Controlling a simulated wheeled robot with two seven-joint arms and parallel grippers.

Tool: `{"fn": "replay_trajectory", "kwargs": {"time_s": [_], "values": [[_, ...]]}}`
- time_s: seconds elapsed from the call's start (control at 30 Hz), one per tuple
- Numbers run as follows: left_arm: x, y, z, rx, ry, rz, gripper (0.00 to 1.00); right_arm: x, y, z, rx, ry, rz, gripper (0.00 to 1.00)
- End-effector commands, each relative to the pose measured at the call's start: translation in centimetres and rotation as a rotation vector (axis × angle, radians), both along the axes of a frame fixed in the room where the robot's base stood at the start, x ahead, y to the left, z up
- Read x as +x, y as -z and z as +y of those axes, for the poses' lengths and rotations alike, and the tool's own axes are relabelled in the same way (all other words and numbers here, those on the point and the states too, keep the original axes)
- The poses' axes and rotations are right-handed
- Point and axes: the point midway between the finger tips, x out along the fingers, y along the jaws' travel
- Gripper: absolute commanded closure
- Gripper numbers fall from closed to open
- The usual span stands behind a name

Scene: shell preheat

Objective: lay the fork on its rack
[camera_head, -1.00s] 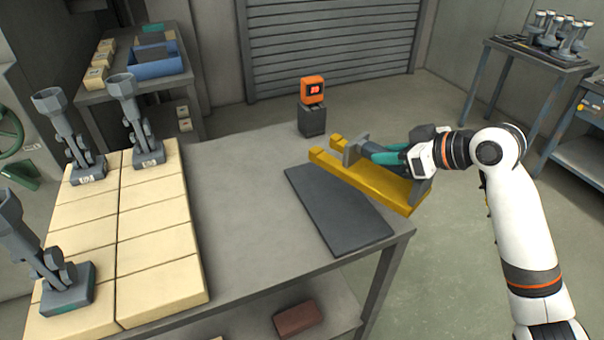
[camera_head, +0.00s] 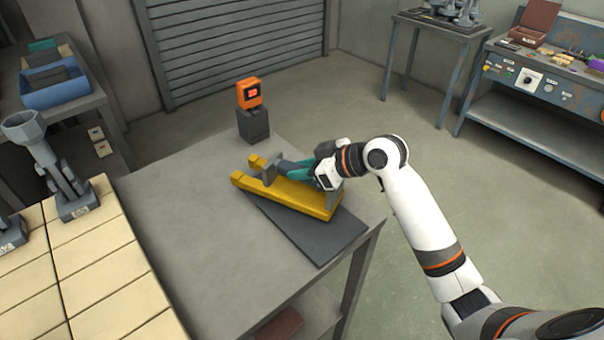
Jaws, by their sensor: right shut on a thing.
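The fork (camera_head: 290,197) is yellow with two prongs, a grey upright plate at each end and a teal handle bar. My right gripper (camera_head: 313,172) is shut on its teal handle, and the prongs point left. The fork is over the far part of a dark flat pad (camera_head: 322,238) on the grey table, which looks like its rack. I cannot tell whether the fork touches the pad or hangs just above it. The fork hides the pad's far part. My left gripper is not in view.
Cream blocks (camera_head: 88,250) with grey stands (camera_head: 72,200) fill the left side. The table (camera_head: 190,210) between them and the pad is clear.

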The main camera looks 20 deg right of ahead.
Motion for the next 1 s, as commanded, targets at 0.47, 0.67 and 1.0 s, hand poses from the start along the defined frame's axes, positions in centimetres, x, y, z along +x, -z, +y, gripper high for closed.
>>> {"fn": "replay_trajectory", "kwargs": {"time_s": [0.47, 0.67, 1.0], "values": [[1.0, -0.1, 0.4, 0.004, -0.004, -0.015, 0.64, 0.0, 2.0, 0.0, 0.000, 0.000, 0.000, 0.70], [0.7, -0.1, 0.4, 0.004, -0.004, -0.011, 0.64, 0.0, 1.9, 0.0, 0.000, 0.000, 0.000, 0.51], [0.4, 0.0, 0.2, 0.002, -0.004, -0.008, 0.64, -0.6, 1.3, -0.6, -0.002, 0.000, -0.003, 0.51]]}}
